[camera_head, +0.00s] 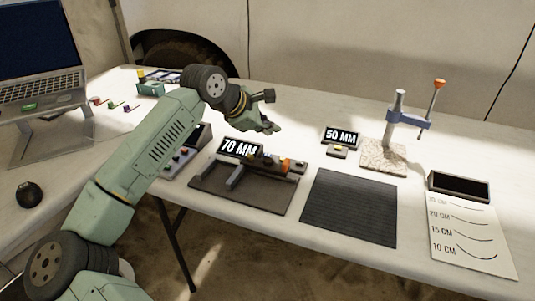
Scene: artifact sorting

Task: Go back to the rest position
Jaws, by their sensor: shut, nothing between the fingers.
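My gripper (268,125) is at the end of my green arm, above the middle of the white table (310,113). It is shut and small in this view. Nothing shows between its fingers. It hangs behind and above the device with the "70 MM" display (240,148), apart from the things on the table as far as I can tell. My arm rises from the lower left and bends at a dark joint over the table. It hides part of the table's left side.
A dark ribbed mat (349,208) lies at the front. A "50 MM" display (340,136) and a clamp stand (396,120) on a stone base stand behind it. A length chart (466,232) and dark tray (459,184) are at right. A laptop (40,85) and mouse (29,194) are at left.

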